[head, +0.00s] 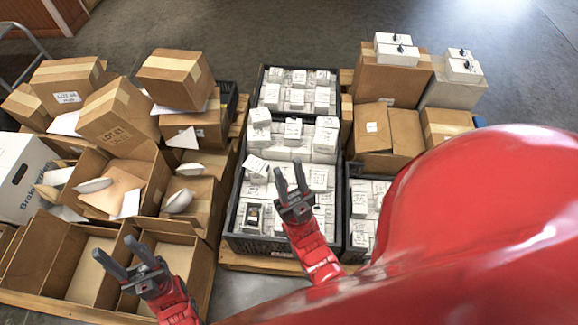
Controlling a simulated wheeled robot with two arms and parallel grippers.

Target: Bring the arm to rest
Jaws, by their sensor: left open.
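My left gripper (114,246) is open, its two dark fingers spread and empty. It shows in front of the open cardboard boxes at the lower left. My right gripper (287,167) shows over the middle black crate (262,245) of small white boxes. Its fingers are parted, with nothing visible between them. A white box (256,168) appears just left of its fingers; I cannot tell whether they touch. My large red arm link covers the lower right of the view.
Open cardboard boxes (70,265) and tilted closed cartons (117,114) crowd the left pallet. More crates of white boxes (296,90) stand at the centre. Cartons with small white boxes on top (397,54) stand at the right. Grey floor (275,35) is clear behind.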

